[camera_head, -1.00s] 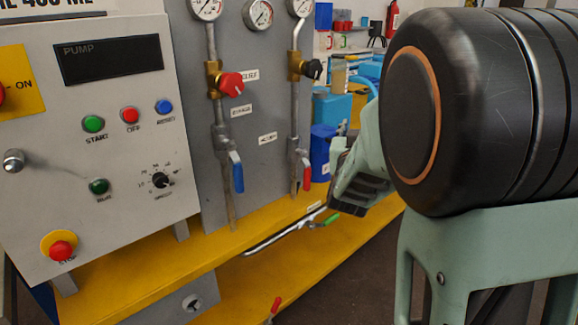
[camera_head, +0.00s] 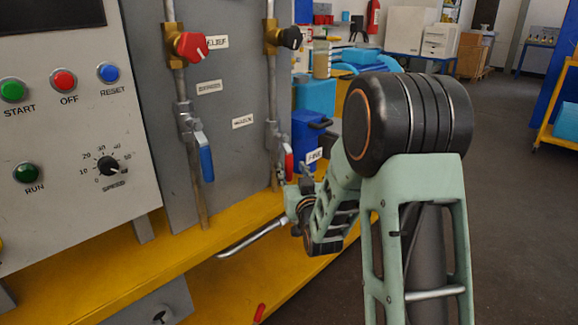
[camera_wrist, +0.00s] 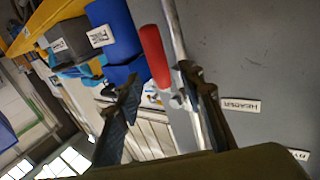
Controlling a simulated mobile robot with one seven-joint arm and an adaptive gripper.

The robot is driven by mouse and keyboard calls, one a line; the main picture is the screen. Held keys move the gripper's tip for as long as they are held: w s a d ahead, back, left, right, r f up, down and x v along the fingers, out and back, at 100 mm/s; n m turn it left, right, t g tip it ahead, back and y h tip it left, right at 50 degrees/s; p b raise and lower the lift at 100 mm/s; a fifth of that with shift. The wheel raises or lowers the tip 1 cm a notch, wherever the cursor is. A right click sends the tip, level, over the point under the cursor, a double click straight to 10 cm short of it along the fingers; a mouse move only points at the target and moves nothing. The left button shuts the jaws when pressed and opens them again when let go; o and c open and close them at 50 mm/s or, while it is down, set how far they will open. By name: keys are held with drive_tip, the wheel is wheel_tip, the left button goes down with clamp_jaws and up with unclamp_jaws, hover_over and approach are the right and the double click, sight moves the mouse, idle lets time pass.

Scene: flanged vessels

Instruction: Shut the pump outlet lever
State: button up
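No readable label says pump outlet, so I cannot tell which lever it is. A red lever (camera_head: 288,163) hangs down along the right vertical pipe. My gripper (camera_head: 288,190) is close to it, partly hidden by my own arm. In the wrist view the red lever (camera_wrist: 154,55) shows between the two spread fingers of my gripper (camera_wrist: 158,80), with a visible gap on the left finger's side. Contact with the right finger cannot be told. A blue lever (camera_head: 205,158) hangs down on the left pipe. A label reading HEADER (camera_wrist: 240,105) is right of the red lever.
The pump control panel (camera_head: 75,130) stands at the left. A red knob (camera_head: 190,46) and a black knob (camera_head: 290,38) sit above the levers. Blue containers (camera_head: 305,135) stand behind my gripper.

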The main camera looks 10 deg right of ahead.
sight(290, 164)
drive_tip(key=shift+w+a+b, duration=0.1)
drive_tip(key=shift+w+b, duration=0.25)
drive_tip(key=shift+w, duration=2.1)
drive_tip(key=shift+c, duration=0.7)
clamp_jaws()
